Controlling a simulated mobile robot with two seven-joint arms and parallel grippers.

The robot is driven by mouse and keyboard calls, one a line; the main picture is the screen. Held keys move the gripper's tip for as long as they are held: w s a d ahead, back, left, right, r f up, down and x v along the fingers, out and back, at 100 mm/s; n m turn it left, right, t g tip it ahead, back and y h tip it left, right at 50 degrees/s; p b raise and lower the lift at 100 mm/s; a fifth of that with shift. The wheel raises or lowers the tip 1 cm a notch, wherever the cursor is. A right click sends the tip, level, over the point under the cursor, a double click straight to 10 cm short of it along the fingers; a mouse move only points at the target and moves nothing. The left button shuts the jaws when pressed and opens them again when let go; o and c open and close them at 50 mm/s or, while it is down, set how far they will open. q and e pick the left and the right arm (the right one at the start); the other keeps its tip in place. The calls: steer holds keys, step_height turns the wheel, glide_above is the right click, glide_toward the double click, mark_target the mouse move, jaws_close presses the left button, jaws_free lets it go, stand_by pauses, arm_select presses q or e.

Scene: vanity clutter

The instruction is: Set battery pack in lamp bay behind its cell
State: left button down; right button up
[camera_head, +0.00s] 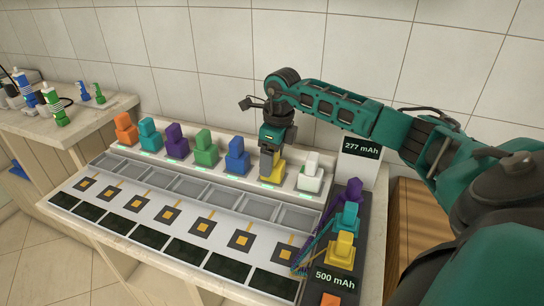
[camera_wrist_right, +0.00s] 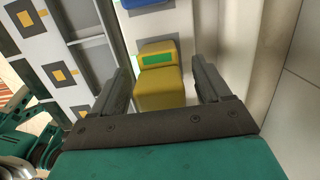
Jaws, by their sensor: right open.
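My right gripper (camera_head: 271,150) is at the yellow battery pack (camera_head: 279,169) in the back row, coming down from above. In the right wrist view my right gripper (camera_wrist_right: 160,70) is open, with one finger on each side of the yellow pack (camera_wrist_right: 160,88). The pack stands upright and shows a green panel on top. Gaps show between it and the fingers. Orange (camera_head: 125,130), teal (camera_head: 149,136), purple (camera_head: 176,142), green (camera_head: 206,150), blue (camera_head: 237,158) and white (camera_head: 311,176) packs stand in the same row.
Empty grey bays (camera_head: 218,194) run before the packs, then pads with yellow squares (camera_head: 203,224) and dark panels (camera_head: 188,248). A dark rack (camera_head: 340,270) at right holds purple, teal, yellow and orange blocks. Coloured wires (camera_head: 306,257) cross beside it. A tiled wall is behind.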

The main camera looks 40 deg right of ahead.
steer(key=r, duration=0.4)
steer(key=s+r, duration=0.1)
steer(key=r, duration=0.7)
steer(key=shift+s+d, duration=0.15)
steer(key=shift+d, duration=0.2)
